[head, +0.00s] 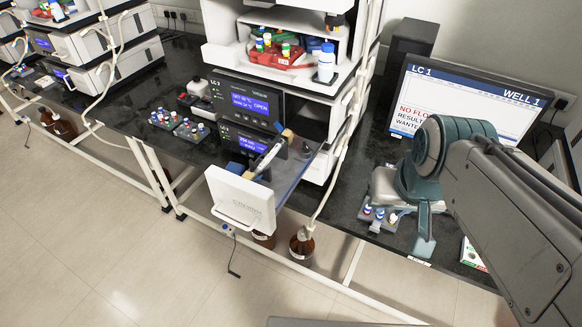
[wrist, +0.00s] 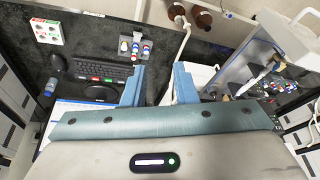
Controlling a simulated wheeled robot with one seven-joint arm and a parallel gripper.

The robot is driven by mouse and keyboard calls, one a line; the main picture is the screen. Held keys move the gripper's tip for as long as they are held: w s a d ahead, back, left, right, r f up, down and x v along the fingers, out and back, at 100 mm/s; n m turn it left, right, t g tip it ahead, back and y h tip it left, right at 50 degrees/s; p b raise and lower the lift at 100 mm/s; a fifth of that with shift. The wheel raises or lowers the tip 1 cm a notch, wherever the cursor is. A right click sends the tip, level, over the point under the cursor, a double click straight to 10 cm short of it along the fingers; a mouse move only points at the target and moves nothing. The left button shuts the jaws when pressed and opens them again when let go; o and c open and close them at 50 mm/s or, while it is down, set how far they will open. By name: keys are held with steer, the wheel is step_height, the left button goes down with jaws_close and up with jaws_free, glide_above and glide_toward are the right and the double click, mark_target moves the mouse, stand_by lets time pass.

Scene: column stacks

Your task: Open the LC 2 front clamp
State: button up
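The LC 2 stack (head: 247,100) stands in the middle of the head view. Its lower module has a pale front door (head: 240,198) swung out. A white column (head: 268,157) lies behind the door on the open tray. Small tan and blue pieces sit at its ends, one at the rear (head: 287,134) and one at the front (head: 262,170). I cannot tell which piece is the front clamp or how it is set. My gripper (wrist: 158,88) is open and empty, well to the right of the column. The column also shows in the wrist view (wrist: 262,72).
A monitor (head: 465,105) reading LC 1 stands behind my arm. A small vial rack (head: 378,216) lies below my gripper. Brown bottles (head: 302,244) stand under the bench. More vial racks (head: 190,130) sit left of the stack. The floor in front is clear.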

steer(key=w+a+f+m+y+b, duration=0.2)
steer(key=w+a+f+y+b, duration=0.1)
steer(key=w+a+b, duration=0.3)
steer(key=m+y+b, duration=0.2)
steer(key=y+b, duration=0.3)
glide_toward(261, 177)
steer(key=x, duration=0.8)
steer(key=shift+a+f, duration=0.25)
steer(key=shift+f, duration=0.05)
jaws_close()
